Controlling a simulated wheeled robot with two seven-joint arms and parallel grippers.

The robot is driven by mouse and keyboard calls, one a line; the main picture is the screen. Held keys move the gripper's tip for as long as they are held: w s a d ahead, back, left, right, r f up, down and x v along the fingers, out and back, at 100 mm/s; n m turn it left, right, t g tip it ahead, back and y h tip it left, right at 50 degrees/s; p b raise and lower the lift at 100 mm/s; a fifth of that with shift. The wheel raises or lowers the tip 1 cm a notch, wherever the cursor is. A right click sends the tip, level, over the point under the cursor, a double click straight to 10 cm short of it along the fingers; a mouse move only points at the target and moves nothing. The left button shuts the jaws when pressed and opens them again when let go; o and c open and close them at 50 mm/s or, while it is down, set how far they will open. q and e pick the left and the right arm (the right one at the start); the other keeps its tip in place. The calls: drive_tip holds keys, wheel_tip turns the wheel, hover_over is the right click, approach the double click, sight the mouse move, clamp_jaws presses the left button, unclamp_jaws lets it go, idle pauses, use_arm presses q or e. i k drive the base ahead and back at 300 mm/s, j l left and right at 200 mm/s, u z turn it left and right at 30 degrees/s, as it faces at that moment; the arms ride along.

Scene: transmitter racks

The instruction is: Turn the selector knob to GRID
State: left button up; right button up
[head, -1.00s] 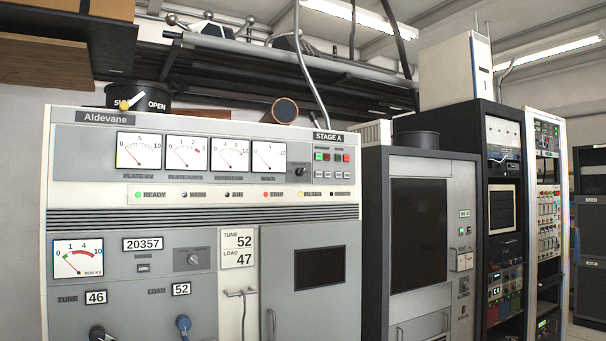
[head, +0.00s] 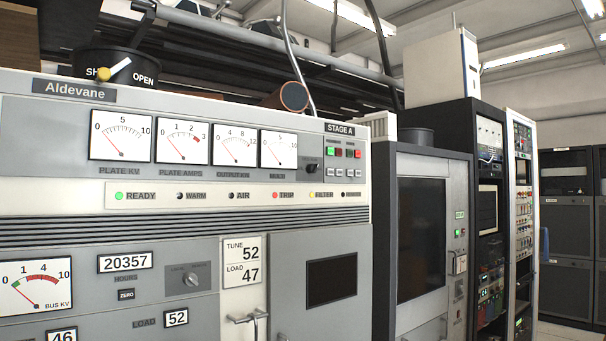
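A grey transmitter cabinet (head: 180,235) labelled Aldevane fills the left and middle of the head view. A small knob (head: 191,279) sits on a dark grey plate below the lamp row, right of the 20357 hours counter. Its plate lettering is too small to read. A second, black knob (head: 312,166) sits right of the four small meters, under the STAGE A label. I cannot read a GRID mark at either knob. Neither of my grippers is in view.
A black valve drum (head: 117,75) marked OPEN, with a yellow-hubbed pointer, stands on the cabinet top. Dark equipment racks (head: 425,230) stand to the right. Floor shows at the far right.

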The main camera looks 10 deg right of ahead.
sight(312, 168)
drive_tip(key=i+l, duration=0.15)
drive_tip(key=i, duration=0.35)
drive_tip(key=i+l+z, duration=0.1)
drive_tip(key=i, duration=0.4)
drive_tip(key=i+l, duration=0.1)
drive_tip(key=l, duration=0.3)
drive_tip(key=i+l, duration=0.15)
drive_tip(key=l, duration=0.25)
drive_tip(key=i+l, duration=0.1)
drive_tip(key=l, duration=0.35)
drive_tip(key=i+l, duration=0.1)
drive_tip(key=l, duration=0.3)
drive_tip(key=i+l+z, duration=0.1)
drive_tip(key=l, duration=0.3)
drive_tip(key=i+l, duration=0.15)
drive_tip(key=l, duration=0.25)
